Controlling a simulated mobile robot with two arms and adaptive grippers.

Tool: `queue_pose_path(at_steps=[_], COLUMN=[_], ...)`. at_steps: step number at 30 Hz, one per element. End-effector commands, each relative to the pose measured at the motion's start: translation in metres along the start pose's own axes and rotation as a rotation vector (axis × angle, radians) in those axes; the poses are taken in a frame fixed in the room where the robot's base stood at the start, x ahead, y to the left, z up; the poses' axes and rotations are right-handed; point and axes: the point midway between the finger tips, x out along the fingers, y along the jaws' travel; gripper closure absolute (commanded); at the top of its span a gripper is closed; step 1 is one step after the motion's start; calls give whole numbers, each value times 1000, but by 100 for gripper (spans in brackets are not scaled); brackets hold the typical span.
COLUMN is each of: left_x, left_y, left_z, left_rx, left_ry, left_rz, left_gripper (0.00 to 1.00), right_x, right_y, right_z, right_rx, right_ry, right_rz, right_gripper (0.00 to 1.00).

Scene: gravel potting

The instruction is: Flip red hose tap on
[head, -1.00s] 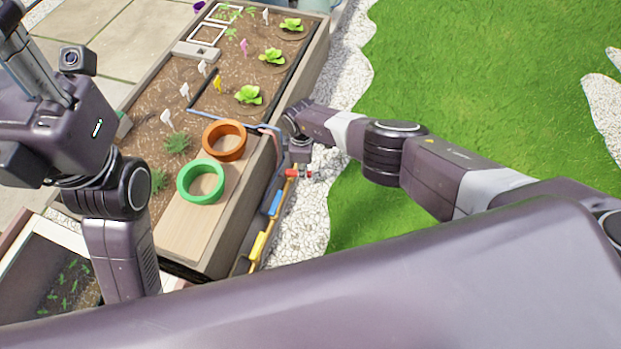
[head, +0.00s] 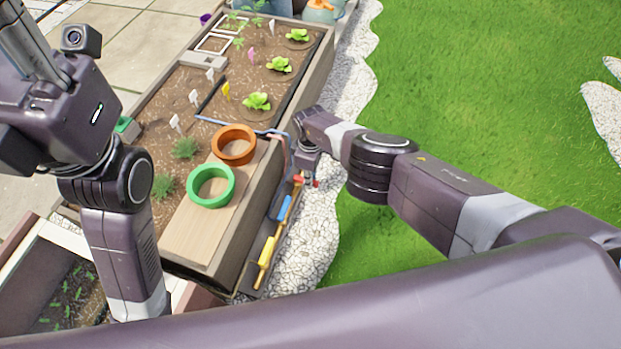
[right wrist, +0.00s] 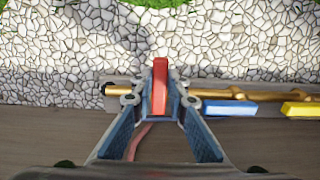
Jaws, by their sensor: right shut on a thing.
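The red tap handle (right wrist: 160,86) stands between the two fingertips of my right gripper (right wrist: 160,100) in the right wrist view. The fingers are shut on it. The handle points across the brass pipe (right wrist: 118,91). In the head view the red handle (head: 313,184) shows only as a small patch just below my right gripper (head: 306,168), at the side of the planter. My left arm rises at the left edge of the head view; its fingers cannot be made out.
A blue handle (right wrist: 229,108) and a yellow handle (right wrist: 301,109) lie along the pipe to the right. The wooden planter (head: 232,243) holds an orange ring (head: 234,158) and a green ring (head: 229,187) on a board. White gravel (head: 322,235) and open lawn (head: 480,90) lie to the right.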

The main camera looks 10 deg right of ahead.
Motion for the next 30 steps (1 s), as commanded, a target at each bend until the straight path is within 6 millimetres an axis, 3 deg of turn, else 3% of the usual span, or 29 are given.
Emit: queue_pose_path(at_steps=[10, 11, 15, 30], left_x=[1, 1, 1, 3], left_y=[0, 0, 0, 0], left_z=[-1, -1, -1, -1], left_rx=[0, 0, 0, 1], left_ry=[3, 3, 4, 6], left_rz=[0, 0, 0, 1], left_gripper=[60, 60, 60, 60], right_x=[0, 0, 0, 0], right_y=[-1, -1, -1, -1], right_z=[0, 0, 0, 1], right_rx=[5, 5, 4, -16], right_ry=[0, 0, 1, 1], right_rz=[-3, -3, -2, -2], right_gripper=[100, 84, 68, 68])
